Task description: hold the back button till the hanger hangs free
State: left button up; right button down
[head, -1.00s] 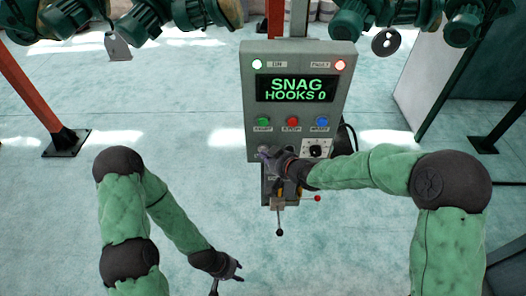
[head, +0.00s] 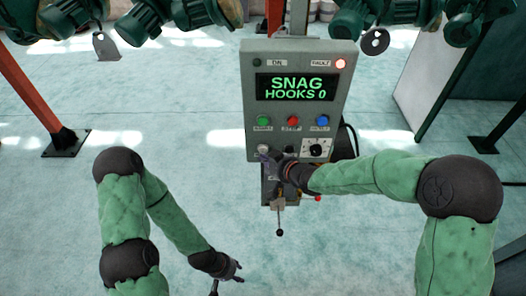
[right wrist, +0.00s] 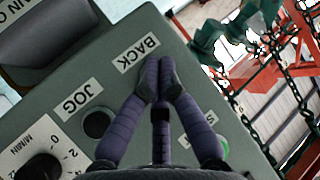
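The grey control box (head: 334,140) shows SNAG and HOOKS 0 on its screen (head: 296,88). My left gripper (head: 234,270) is low, away from the box.
Green (head: 263,121), red (head: 293,121) and blue (head: 322,121) buttons and a dial (head: 316,149) sit on the box. The dark JOG button (right wrist: 97,123) is near my right fingers. A lever (head: 279,231) hangs below.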

jog(key=s+b, duration=0.1)
jog(key=s, duration=0.4)
dwell(0.6)
jog(key=shift+f, duration=0.15)
dwell(0.6)
jog(key=s+d+f+m+g+h+b, duration=0.1)
jog(key=s+d+f+g, duration=0.15)
jog(key=f, duration=0.55)
jog(key=s+d+f+m+g+h+b, duration=0.1)
jog(key=s+d+f+m+b, duration=0.15)
jog(key=f, duration=0.45)
jog(key=s+d+f+m+g+h, duration=0.1)
jog(key=s+f, duration=0.2)
jog(key=f, duration=0.5)
jog(key=s+d+f+m+g+b, duration=0.2)
jog(key=s+f+g, duration=0.3)
jog(key=s+f, duration=0.9)
jog(key=shift+s+d+f+m+b, duration=0.35)
jog(key=shift+d+b, duration=0.2)
